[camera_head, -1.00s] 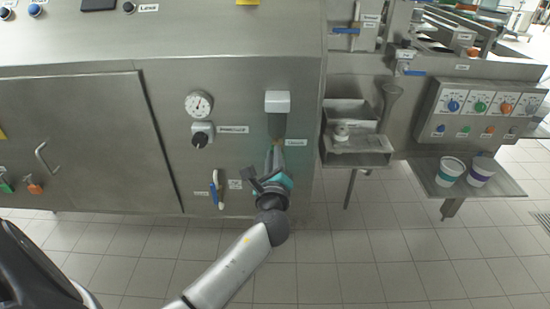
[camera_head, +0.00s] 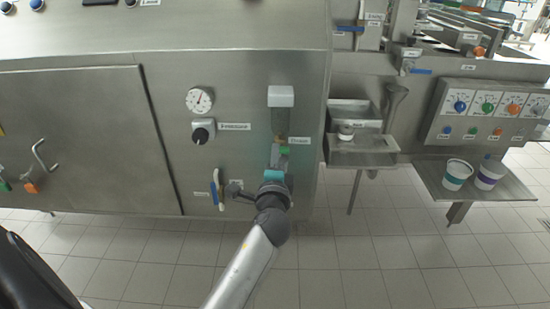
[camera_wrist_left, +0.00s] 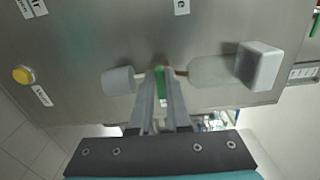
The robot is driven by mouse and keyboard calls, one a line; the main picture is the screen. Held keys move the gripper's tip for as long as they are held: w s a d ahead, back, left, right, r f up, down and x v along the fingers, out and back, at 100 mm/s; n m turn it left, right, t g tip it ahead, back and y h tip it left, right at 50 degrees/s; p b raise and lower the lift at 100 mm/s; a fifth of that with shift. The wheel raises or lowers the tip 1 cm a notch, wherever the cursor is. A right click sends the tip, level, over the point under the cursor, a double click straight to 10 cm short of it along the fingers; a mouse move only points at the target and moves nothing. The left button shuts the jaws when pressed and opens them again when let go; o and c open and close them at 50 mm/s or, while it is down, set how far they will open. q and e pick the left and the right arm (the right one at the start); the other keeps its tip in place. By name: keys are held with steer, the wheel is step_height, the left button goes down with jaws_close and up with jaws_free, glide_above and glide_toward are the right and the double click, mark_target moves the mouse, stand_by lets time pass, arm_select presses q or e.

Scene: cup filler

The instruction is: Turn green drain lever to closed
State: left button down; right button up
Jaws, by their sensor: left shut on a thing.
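The green drain lever (camera_head: 285,150) is a small green strip on the lower front panel of the steel machine, below a white box-shaped fitting (camera_head: 281,96) and beside a small label. My left gripper (camera_head: 279,153) reaches up to it from below and is shut on it. In the left wrist view the green lever (camera_wrist_left: 160,84) shows as a thin strip between the two grey fingers (camera_wrist_left: 164,98), with pipe fittings on both sides. The fingers hide part of the lever, so its exact angle is hard to tell. My right gripper is not in view.
To the right are a small steel tray (camera_head: 365,158) and a shelf (camera_head: 500,192) with two cups. The tiled floor in front is clear.

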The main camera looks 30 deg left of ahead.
arm_select(q)
steer(key=shift+f+n, duration=0.15)
steer(key=shift+n, duration=0.25)
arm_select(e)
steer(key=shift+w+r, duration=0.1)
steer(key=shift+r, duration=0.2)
arm_select(q)
steer(key=c, duration=0.9)
jaws_free()
steer(key=shift+d, duration=0.1)
steer(key=v, duration=0.7)
steer(key=shift+s+d+p, duration=0.1)
steer(key=shift+s+p, duration=0.15)
steer(key=shift+p, duration=0.1)
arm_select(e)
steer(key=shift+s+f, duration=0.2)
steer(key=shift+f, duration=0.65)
